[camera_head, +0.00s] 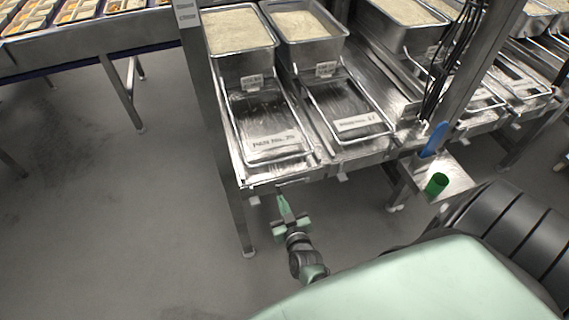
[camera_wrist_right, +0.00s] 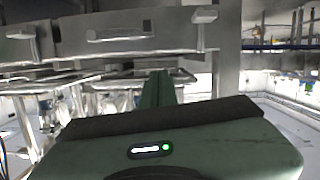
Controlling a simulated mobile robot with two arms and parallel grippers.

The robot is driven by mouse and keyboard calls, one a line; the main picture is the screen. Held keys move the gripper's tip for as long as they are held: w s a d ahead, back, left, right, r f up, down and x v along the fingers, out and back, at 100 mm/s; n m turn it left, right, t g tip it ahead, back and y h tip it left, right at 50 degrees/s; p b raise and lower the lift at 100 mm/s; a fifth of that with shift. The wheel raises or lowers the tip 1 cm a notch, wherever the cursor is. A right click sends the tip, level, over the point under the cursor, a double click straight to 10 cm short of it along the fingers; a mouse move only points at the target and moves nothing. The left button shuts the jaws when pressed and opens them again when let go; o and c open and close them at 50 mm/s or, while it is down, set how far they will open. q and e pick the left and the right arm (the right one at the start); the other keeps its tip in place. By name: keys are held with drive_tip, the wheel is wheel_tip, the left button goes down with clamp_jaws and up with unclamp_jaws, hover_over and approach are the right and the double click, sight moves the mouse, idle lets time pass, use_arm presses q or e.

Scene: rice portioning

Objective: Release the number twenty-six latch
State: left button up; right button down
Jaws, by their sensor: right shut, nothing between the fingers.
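In the head view, the left bay of the metal rack carries a label (camera_head: 272,143) that seems to end in 26. Below its front edge is a small pale tab (camera_head: 254,200), perhaps its latch. A similar tab (camera_head: 341,177) sits under the bay to the right. My right gripper (camera_head: 281,192) is shut and empty, pointing up at the rack's front edge between the two tabs, closer to the left one. In the right wrist view its green fingers (camera_wrist_right: 160,77) are together, below a metal bar with a protruding tab (camera_wrist_right: 205,16). I cannot tell whether they touch. My left gripper is out of view.
Metal bins of rice (camera_head: 239,29) stand behind the bays. The neighbouring bay's label (camera_head: 358,122) seems to end in 27. A rack leg (camera_head: 243,225) stands left of my gripper. A green cup (camera_head: 436,185) and blue handle (camera_head: 434,140) are at right. Left floor is clear.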

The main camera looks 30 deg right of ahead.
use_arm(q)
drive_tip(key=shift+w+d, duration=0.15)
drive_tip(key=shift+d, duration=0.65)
use_arm(e)
drive_tip(key=v, duration=0.3)
drive_tip(key=shift+s+a+r, duration=0.1)
drive_tip(key=shift+s, duration=0.25)
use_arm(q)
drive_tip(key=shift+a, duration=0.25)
use_arm(e)
drive_tip(key=s+a+f+n+g+y, duration=0.1)
drive_tip(key=s+a+f+g+y, duration=0.2)
drive_tip(key=s+f, duration=0.45)
drive_tip(key=s+a+f+n+g+y, duration=0.2)
drive_tip(key=s+a+f, duration=0.2)
drive_tip(key=f, duration=0.6)
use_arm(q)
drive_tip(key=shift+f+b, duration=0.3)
use_arm(e)
drive_tip(key=s+d+f+g, duration=0.1)
drive_tip(key=s+f+g, duration=0.3)
drive_tip(key=s, duration=0.8)
drive_tip(key=s+d+f+n+g, duration=0.1)
drive_tip(key=s+f+g, duration=0.3)
drive_tip(key=s+f, duration=0.4)
drive_tip(key=s+d, duration=0.1)
drive_tip(key=s, duration=0.4)
drive_tip(key=shift+d+f+n, duration=0.2)
drive_tip(key=shift+n, duration=0.1)
